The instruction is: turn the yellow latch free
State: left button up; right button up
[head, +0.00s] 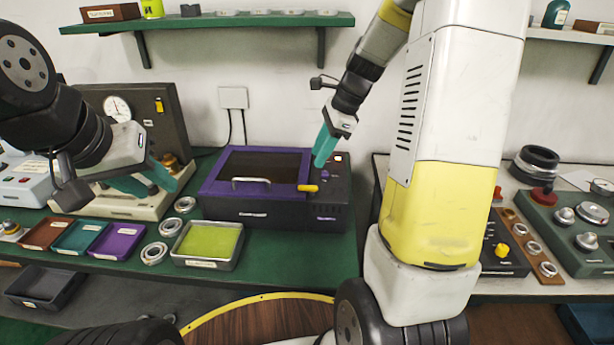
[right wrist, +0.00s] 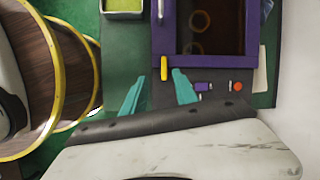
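The yellow latch (head: 308,188) sits at the front right corner of the purple-framed lid of a dark box (head: 275,215). The lid is closed, with a dark window and a pale handle (head: 251,182). My right gripper (head: 322,164) is above the box's right side, just behind the latch in the head view. My left gripper (head: 163,190) is open and empty at the left, above the bench.
A tray with a yellow-green pad (head: 208,241) stands in front of the box, with loose metal rings (head: 154,253) beside it. Brown, teal and purple trays (head: 116,241) are at the left. Buttons (right wrist: 237,86) lie on the box's panel near the right gripper.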

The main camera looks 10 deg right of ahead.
aim_at(310, 186)
jog(key=f+m, duration=0.1)
jog(key=f, duration=0.2)
jog(key=w+a+f, duration=0.1)
jog(key=f, duration=0.3)
jog(key=w+f+m, duration=0.1)
jog(key=f, duration=0.2)
jog(key=shift+a+f+m, duration=0.15)
jog(key=shift+a+m, duration=0.1)
jog(key=shift+m, duration=0.05)
grip_shut()
